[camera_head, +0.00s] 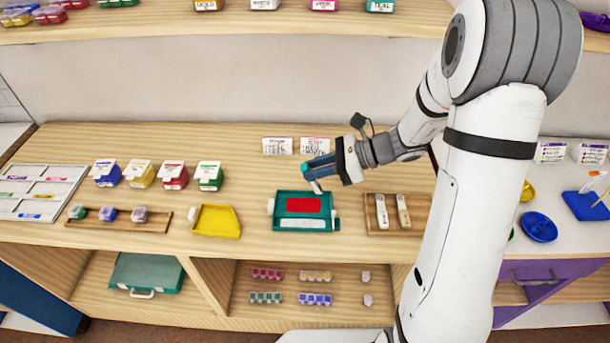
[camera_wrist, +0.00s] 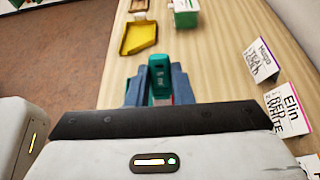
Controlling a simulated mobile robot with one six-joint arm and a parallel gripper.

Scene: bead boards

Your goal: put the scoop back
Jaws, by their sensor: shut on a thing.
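My gripper (camera_head: 322,168) hangs above the counter, over the back of the teal bead board. It is shut on a narrow teal-handled thing with a small pale label, apparently the scoop (camera_wrist: 158,72). In the wrist view its teal end shows between the blue fingers; its lower part is mostly hidden. In the head view a pale tip (camera_head: 316,187) points down below the fingers, clear of the board as far as I can tell. The teal board (camera_head: 279,222) carries a red patch. To its right a wooden tray (camera_head: 386,232) holds two slim light tools.
A yellow tray (camera_head: 215,221), lidded colour boxes (camera_head: 173,176) and a wooden rack (camera_head: 72,222) stand to the left. Two name cards (camera_head: 277,146) stand behind my gripper. The counter between the yellow tray and teal board is free. A shelf overhangs above.

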